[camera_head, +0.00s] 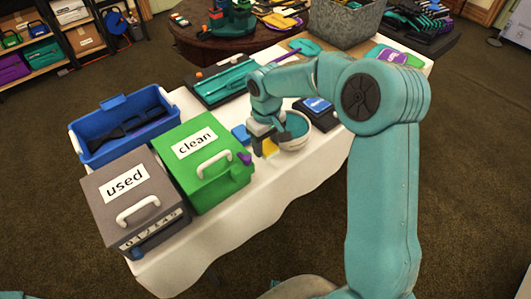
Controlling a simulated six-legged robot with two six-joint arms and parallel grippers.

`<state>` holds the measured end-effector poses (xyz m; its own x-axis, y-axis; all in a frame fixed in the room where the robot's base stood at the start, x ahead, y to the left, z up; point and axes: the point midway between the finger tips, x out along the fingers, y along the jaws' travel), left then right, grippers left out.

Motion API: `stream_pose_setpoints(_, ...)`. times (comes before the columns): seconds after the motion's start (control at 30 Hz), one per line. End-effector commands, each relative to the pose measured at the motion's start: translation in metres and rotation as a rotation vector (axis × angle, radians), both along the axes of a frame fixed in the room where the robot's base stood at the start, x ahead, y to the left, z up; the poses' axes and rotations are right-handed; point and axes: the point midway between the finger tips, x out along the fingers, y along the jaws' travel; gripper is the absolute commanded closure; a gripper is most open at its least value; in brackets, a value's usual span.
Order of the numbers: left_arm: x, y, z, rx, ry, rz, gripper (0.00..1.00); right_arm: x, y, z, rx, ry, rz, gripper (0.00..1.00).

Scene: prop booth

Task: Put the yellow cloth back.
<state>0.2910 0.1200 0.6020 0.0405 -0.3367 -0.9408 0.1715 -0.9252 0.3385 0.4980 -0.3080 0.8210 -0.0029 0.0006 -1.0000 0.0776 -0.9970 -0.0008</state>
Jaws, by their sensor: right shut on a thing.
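My right gripper (265,143) reaches down to the white-covered table and is shut on the yellow cloth (270,148). Only a small piece of the cloth shows below the fingers, and the gripper hides the rest. A grey box labelled "used" (110,185) stands farther left, also lidded. My left gripper is not in view.
A blue bin (84,153) with dark things inside stands behind the boxes. The front edge right of the green box is clear.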

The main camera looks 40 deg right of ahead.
Motion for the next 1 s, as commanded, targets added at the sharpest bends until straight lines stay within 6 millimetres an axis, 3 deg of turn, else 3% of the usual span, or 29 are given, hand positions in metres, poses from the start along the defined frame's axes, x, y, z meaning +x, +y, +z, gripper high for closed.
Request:
stream_pose_setpoints(0.33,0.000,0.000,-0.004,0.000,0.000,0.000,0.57,0.002,0.000,-0.044,0.001,0.003,0.001,0.76)
stream_pose_setpoints(0.7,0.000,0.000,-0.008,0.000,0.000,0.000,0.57,0.002,0.000,-0.049,0.000,0.000,0.001,0.76)
stream_pose_setpoints(0.73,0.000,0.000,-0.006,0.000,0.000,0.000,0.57,0.002,0.000,-0.047,0.000,-0.001,0.001,0.38)
stream_pose_setpoints(0.77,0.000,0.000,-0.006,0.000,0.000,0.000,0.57,0.002,0.000,-0.047,0.000,0.000,0.001,0.28)
stream_pose_setpoints(0.8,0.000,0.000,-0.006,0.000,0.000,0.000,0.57,0.002,0.000,-0.047,0.000,0.000,0.001,0.22)
stream_pose_setpoints(1.0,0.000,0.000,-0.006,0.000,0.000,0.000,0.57,0.002,0.000,-0.047,0.000,0.000,0.001,0.22)
